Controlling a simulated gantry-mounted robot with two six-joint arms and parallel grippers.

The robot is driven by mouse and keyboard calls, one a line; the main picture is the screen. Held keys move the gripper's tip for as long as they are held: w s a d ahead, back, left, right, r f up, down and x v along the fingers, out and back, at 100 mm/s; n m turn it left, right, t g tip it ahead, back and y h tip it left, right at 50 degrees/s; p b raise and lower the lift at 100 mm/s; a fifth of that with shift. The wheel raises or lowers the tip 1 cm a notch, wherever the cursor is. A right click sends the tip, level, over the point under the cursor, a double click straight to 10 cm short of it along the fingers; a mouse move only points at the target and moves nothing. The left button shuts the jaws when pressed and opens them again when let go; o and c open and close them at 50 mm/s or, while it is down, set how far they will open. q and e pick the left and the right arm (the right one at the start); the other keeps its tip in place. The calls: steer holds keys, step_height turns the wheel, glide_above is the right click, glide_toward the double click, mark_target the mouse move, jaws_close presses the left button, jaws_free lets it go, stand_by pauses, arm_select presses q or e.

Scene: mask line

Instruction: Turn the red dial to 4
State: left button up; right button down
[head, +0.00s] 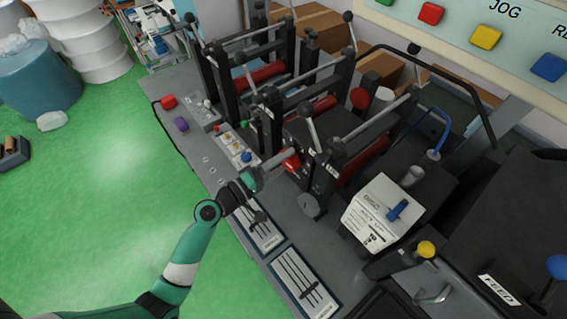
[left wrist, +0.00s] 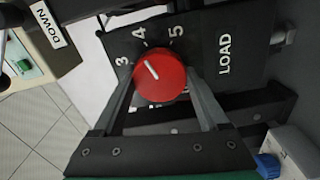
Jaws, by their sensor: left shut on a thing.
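The red dial (left wrist: 160,82) sits on a black panel marked LOAD, with the numbers 3, 4 and 5 showing beside it. Its white pointer line aims up and left, close to the 4 and slightly on the side of the 3. My left gripper (left wrist: 162,92) is shut on the dial, with one finger on each side. In the head view the dial (head: 291,161) shows as a red spot at the tip of my left gripper (head: 285,159). The fingers partly hide it there. My right gripper is not in view.
Black roller frames with ball-topped levers (head: 308,112) stand close around the dial. Slider panels (head: 301,281) lie in front, and a white box with a blue switch (head: 378,215) stands to the right. Green floor (head: 120,180) is clear at left.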

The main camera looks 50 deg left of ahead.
arm_select(q)
steer(key=shift+m, duration=0.3)
steer(key=o, duration=1.3)
steer(key=shift+c, duration=0.2)
steer(key=s, duration=1.1)
steer(key=shift+s+a+b, duration=0.35)
steer(key=shift+a+b, duration=0.05)
steer(key=shift+a, duration=0.05)
